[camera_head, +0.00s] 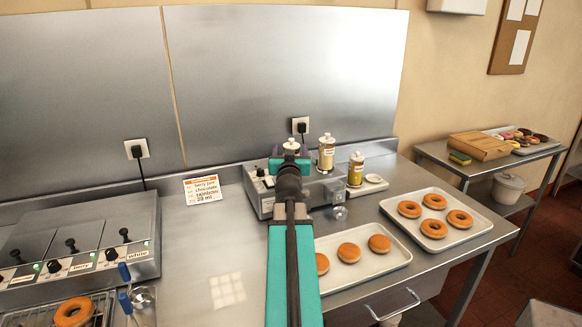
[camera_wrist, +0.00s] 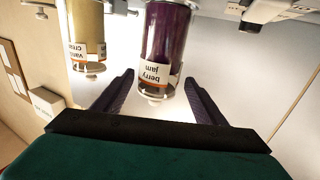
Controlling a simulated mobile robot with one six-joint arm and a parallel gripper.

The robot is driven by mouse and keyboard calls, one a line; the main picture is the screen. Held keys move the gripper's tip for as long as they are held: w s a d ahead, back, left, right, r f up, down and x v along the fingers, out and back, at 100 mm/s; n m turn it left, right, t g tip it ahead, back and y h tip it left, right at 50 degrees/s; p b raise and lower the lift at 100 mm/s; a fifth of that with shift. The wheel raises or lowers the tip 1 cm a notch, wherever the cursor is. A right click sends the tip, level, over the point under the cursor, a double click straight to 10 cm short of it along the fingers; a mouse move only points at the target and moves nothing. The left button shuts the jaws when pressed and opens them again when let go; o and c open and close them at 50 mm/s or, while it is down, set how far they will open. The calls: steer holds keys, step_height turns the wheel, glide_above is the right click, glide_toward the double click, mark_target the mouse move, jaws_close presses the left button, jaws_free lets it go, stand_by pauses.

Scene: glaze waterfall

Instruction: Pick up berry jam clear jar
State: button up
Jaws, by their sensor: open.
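The berry jam clear jar (camera_wrist: 166,40) is filled with dark purple jam and shows large in the wrist view, inverted, with its "berry jam" label readable. In the head view only its pale cap (camera_head: 291,145) shows above my arm; the rest is hidden. My gripper (camera_wrist: 160,82) is open, its two dark fingers pointing at the jar with one to each side of it. I cannot tell whether either finger touches it. In the head view my gripper (camera_head: 290,153) is at the dispenser machine, mostly covered by my own arm.
A yellow jar labelled vanilla (camera_wrist: 88,35) stands close beside the berry jar; it shows in the head view (camera_head: 326,153) too. Another yellow jar (camera_head: 356,169) stands further right. The grey machine (camera_head: 262,197) is below. Donut trays (camera_head: 393,262) (camera_head: 469,238) lie right.

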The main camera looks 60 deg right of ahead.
steer(key=shift+p+x, duration=0.8)
steer(key=shift+x, duration=1.85)
steer(key=shift+s, duration=0.15)
jaws_close()
